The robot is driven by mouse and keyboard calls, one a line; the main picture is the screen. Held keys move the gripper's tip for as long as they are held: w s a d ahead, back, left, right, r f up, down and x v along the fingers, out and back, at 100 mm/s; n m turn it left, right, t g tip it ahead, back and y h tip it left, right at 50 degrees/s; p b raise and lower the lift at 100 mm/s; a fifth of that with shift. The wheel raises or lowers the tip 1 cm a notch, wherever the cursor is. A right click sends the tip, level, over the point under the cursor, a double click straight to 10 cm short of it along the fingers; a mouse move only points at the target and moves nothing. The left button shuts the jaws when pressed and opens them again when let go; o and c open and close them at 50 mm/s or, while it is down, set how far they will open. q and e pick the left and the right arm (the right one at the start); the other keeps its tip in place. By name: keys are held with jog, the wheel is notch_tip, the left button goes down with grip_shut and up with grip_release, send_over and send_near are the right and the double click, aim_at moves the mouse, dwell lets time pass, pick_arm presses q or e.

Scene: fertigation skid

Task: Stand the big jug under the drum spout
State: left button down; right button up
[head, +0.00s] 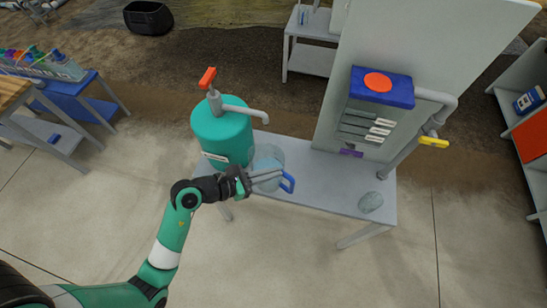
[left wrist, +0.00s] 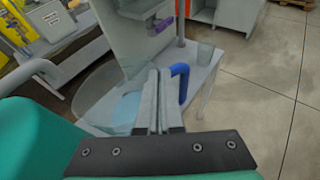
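The teal drum (head: 222,138) stands on the grey table's left part, with a red-handled pump and a grey spout (head: 248,111) reaching right. The big jug (head: 268,154), clear with a blue handle (head: 288,183), is close beside the drum, below the spout's end in the picture. It also shows in the left wrist view (left wrist: 98,92), with light blue at its bottom. My left gripper (head: 281,178) is at the handle, its fingers nearly together on it; they partly hide the handle in the left wrist view (left wrist: 158,75). Whether the jug rests on the table is unclear. My right gripper is out of view.
A smaller clear vessel (head: 370,202) stands at the table's right front. A dispenser with a blue top (head: 382,87) hangs on the grey panel, beside a pipe with a yellow valve handle (head: 433,142). The tabletop (head: 325,185) between jug and small vessel is clear.

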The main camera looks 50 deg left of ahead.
aim_at(271, 150)
pick_arm(q)
jog(key=shift+s+a+r+n+y+p, duration=0.3)
jog(key=shift+s+a+r+p, duration=0.2)
jog(key=shift+s+a+p, duration=0.25)
jog(key=w+a+f+b, duration=0.1)
jog(key=w, duration=0.1)
jog(key=w+a+f+b, duration=0.1)
jog(key=w+a+f, duration=0.1)
jog(key=w, duration=0.1)
jog(key=w+a+f+b, duration=0.1)
jog(key=w+a, duration=0.1)
jog(key=shift+w+a+f+b, duration=0.25)
jog(key=shift+w+b, duration=0.1)
jog(key=shift+b, duration=0.05)
jog(key=w+a+f+b, duration=0.2)
jog(key=f+b, duration=0.3)
jog(key=f, duration=0.3)
jog(key=shift+w+a+f, duration=0.25)
jog(key=shift+w+a, duration=0.1)
jog(key=shift+w, duration=0.5)
